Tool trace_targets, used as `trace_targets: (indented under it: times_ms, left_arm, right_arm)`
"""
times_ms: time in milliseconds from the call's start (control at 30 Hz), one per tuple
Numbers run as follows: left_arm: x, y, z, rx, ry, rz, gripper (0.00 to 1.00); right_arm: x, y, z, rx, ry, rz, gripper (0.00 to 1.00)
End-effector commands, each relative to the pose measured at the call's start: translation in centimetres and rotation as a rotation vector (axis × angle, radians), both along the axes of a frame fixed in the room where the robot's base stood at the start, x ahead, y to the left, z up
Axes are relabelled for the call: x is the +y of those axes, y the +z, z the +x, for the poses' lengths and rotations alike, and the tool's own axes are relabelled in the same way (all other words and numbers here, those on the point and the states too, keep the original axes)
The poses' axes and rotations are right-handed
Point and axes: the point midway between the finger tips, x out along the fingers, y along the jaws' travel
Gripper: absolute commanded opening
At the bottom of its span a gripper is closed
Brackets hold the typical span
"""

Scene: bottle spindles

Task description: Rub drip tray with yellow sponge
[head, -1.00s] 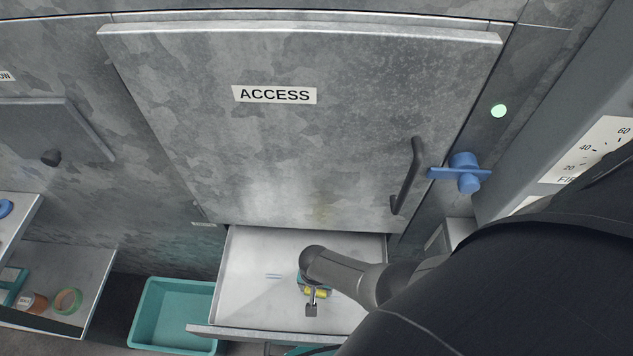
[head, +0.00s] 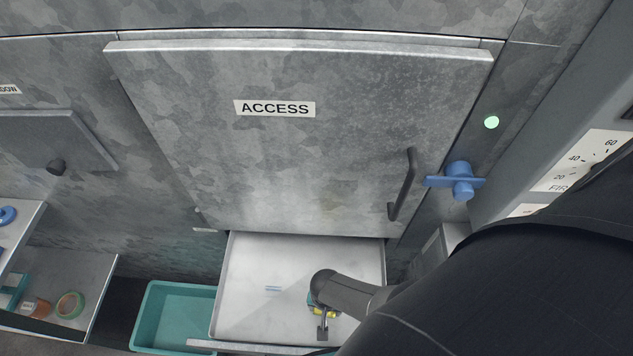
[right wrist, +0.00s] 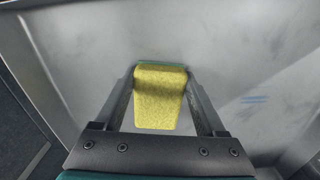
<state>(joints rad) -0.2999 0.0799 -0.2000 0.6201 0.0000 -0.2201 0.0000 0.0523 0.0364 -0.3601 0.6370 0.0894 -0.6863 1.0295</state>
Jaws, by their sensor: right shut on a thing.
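The drip tray (head: 250,295) is a pale grey pulled-out drawer below the ACCESS door. Its inner floor carries faint grey smudges and a small blue streak; the floor also fills much of the right wrist view (right wrist: 235,60). The yellow sponge (right wrist: 159,98) has a green edge and sits between the fingers of my right gripper (right wrist: 160,95), which is shut on it. In the head view my right gripper (head: 322,318) is over the tray's right front part, with the sponge mostly hidden under my arm. I cannot tell if the sponge touches the floor. My left gripper is not in view.
The ACCESS door (head: 290,170) with a dark handle (head: 403,184) stands shut above the tray. A blue latch (head: 457,181) is right of it. A teal bin (head: 178,310) stands left of the tray. A shelf (head: 90,280) at far left holds tape and small items.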

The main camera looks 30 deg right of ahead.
Motion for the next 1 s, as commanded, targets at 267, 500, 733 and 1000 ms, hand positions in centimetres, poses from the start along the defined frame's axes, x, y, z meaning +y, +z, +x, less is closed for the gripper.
trace_targets:
  times_ms: [267, 500, 733, 1000]
  left_arm:
    - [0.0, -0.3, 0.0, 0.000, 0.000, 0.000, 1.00]
    - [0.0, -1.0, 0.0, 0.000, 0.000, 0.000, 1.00]
    - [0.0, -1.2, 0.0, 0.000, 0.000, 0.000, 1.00]
    - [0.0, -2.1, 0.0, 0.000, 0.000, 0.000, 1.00]
  right_arm:
    - [-0.8, -0.1, 1.1, -0.005, -0.002, -0.001, 0.13]
    - [-1.9, -0.1, 3.0, -0.008, -0.001, 0.000, 0.13]
    - [-2.4, -0.1, 3.6, -0.008, 0.001, 0.000, 0.13]
    - [-3.6, -0.2, 5.5, -0.011, -0.001, 0.000, 0.13]
